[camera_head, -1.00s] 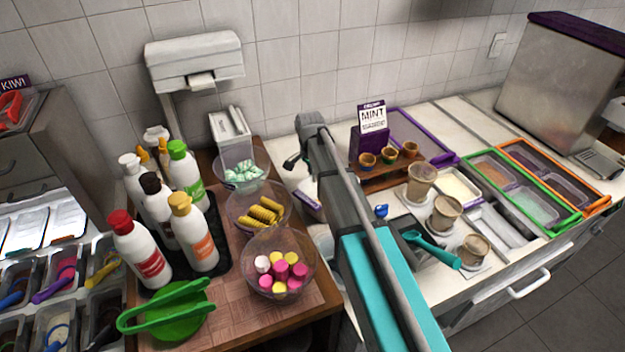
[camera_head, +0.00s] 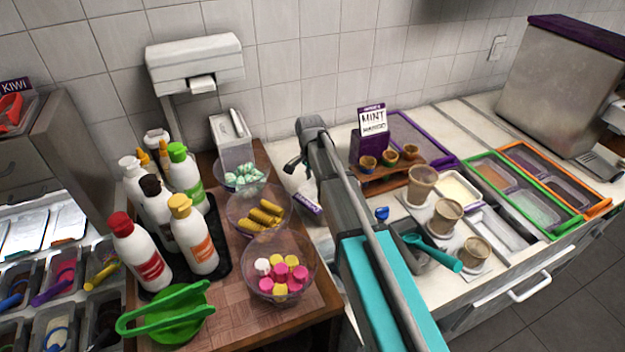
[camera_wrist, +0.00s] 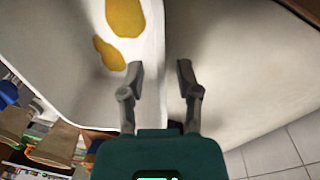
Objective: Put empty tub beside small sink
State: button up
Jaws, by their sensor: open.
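In the wrist view a white tub (camera_wrist: 75,70) with yellow smears inside fills the upper left; it looks nearly empty. My gripper (camera_wrist: 160,68) is open, and its fingers appear either side of the tub's pale rim, with no clear grip on it. A small metal basin (camera_head: 432,256), possibly the small sink, holds a teal scoop (camera_head: 432,252) right of the arm.
Green (camera_head: 520,195) and orange (camera_head: 560,175) framed trays fill the right counter. Topping bowls (camera_head: 280,270) and sauce bottles (camera_head: 190,235) crowd the left.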

jog(key=shift+r, duration=0.15)
notch_tip(320, 180, up, 12)
jog(key=p, duration=1.2)
jog(key=shift+w+a, duration=0.35)
jog(key=shift+w, duration=0.05)
jog(key=shift+s+d, duration=0.1)
jog(key=s+d+n, duration=0.4)
jog(key=s+d, duration=0.4)
jog(key=s, duration=0.3)
jog(key=s+d+n, duration=0.5)
jog(key=s+d, duration=0.3)
jog(key=s, duration=0.3)
jog(key=shift+s+d+t+y, duration=0.2)
jog(key=shift+d+t+y, duration=0.1)
jog(key=shift+d+t, duration=0.1)
